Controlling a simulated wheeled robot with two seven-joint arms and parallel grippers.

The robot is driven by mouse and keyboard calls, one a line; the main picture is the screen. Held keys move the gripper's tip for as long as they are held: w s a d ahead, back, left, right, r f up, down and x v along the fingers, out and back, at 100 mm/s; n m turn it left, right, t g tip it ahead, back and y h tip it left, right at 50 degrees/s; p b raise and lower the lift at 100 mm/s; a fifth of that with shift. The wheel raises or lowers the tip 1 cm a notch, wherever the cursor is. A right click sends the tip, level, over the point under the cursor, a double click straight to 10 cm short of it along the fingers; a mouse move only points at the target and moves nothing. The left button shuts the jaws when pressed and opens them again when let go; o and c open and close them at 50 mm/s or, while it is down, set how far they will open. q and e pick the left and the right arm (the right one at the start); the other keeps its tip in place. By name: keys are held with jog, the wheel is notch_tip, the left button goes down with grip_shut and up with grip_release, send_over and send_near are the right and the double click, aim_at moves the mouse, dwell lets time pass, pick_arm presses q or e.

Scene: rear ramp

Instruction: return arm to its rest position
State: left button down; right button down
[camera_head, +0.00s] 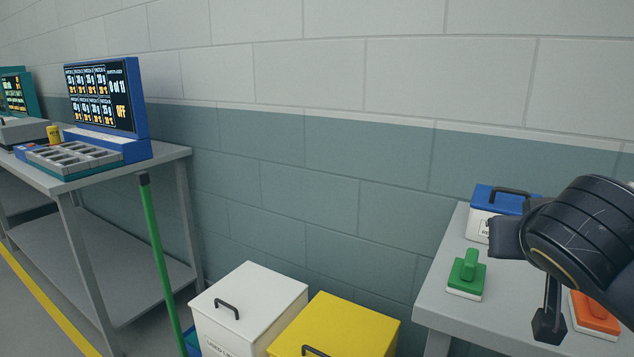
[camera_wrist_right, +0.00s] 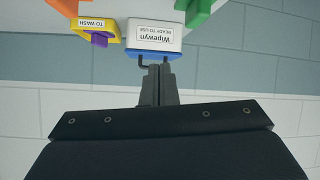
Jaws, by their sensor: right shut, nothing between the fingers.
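My right arm comes in from the right in the head view, and my right gripper (camera_head: 549,326) points down over the table with the brushes. It is shut and empty. In the wrist view, the closed fingers (camera_wrist_right: 158,84) point toward a white and blue box labelled "Wipewyn, ready to use" (camera_wrist_right: 153,35); the picture does not settle the distance. My left gripper is out of view.
The grey table (camera_head: 448,304) holds a blue-lidded white box (camera_head: 480,226), a green-handled block (camera_head: 467,275) and an orange one (camera_head: 594,312). White (camera_head: 250,300) and yellow (camera_head: 345,325) bins stand left of it. A yellow "to wash" container (camera_wrist_right: 93,25) shows in the wrist view.

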jog(key=s+a+f+n+g+y, duration=0.1)
jog(key=s+a+f+g+y, duration=0.15)
jog(key=s+f, duration=0.5)
jog(key=s+a+f+n+g+y, duration=0.1)
jog(key=s+a+f+y, duration=0.2)
jog(key=f, duration=0.8)
jog(key=s+a+f+g+y, duration=0.2)
jog(key=s+f+y, duration=0.1)
jog(key=s+f, duration=0.5)
notch_tip(320, 180, down, 12)
jog(key=w+b, duration=0.1)
jog(key=b, duration=1)
notch_tip(320, 180, up, 33)
jog(key=p, duration=3.3)
jog(key=shift+f, duration=0.2)
jog(key=shift+w+y, duration=0.1)
jog(key=shift+y, duration=0.15)
